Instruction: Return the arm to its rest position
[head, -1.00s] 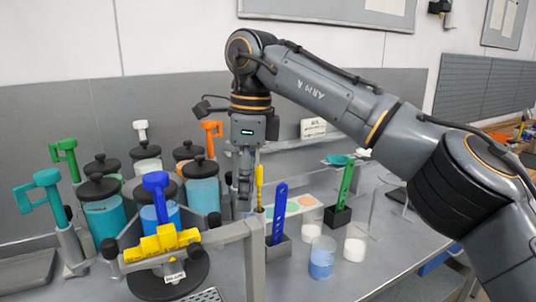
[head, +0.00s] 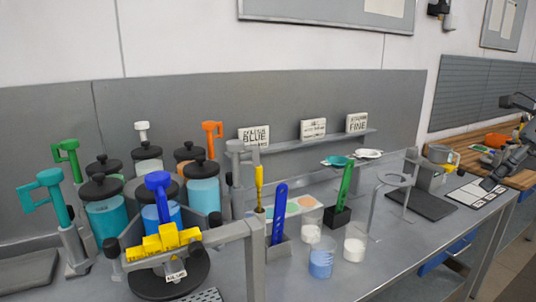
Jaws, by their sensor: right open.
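My right gripper (head: 490,183) is at the far right edge, beside the wooden-topped counter and the right end of the grey bench. It holds nothing that I can see, and part of my right arm is cut off by the frame. My left gripper is not in view. The bench (head: 325,277) carries several lidded jars with coloured agitator handles; a blue handle (head: 157,182) stands upright behind a yellow piece (head: 166,240) at the front left.
Beakers, one with blue contents (head: 321,263), stand mid-bench near a blue scoop (head: 279,213) and a green one (head: 345,183). A ring stand (head: 395,181) and a small dark-based device (head: 420,203) stand to the right.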

